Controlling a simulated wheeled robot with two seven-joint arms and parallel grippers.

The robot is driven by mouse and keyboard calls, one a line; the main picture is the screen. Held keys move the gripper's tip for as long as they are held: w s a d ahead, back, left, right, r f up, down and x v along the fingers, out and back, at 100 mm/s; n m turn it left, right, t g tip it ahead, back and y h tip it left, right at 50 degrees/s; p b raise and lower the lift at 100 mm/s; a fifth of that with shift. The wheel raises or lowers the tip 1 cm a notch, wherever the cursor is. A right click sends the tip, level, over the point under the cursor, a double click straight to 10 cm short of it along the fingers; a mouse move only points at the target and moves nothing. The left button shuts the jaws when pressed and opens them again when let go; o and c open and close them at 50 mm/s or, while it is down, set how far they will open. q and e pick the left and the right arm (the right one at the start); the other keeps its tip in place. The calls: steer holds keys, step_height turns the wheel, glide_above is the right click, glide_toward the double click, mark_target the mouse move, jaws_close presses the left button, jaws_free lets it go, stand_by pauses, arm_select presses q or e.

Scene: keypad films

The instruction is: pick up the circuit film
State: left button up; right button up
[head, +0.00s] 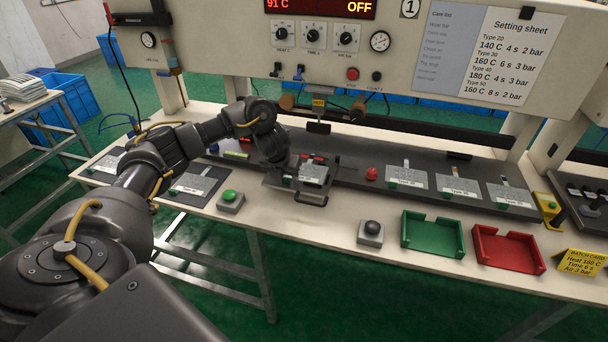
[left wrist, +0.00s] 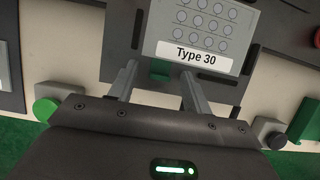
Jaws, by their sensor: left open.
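A pale film (head: 313,173) printed with rows of circles and labelled Type 30 lies on a dark plate at the middle of the bench. It also shows in the left wrist view (left wrist: 195,30), just beyond my fingers, with a green tab (left wrist: 160,72) at its near edge. My left gripper (head: 290,172) is low over this plate, beside the film. In the left wrist view my left gripper (left wrist: 158,85) has its two fingers apart, nothing held between them. Whether the fingertips touch the plate is unclear. My right gripper is not in view.
Other films (head: 407,179) lie left and right on the bench. A green button (head: 230,197), a black button (head: 371,229), a green tray (head: 433,250) and a red tray (head: 508,265) line the front. A press head (head: 318,127) hangs behind the plate.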

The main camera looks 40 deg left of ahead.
arm_select(q)
steer(key=shift+c, duration=0.3)
steer(key=c, duration=1)
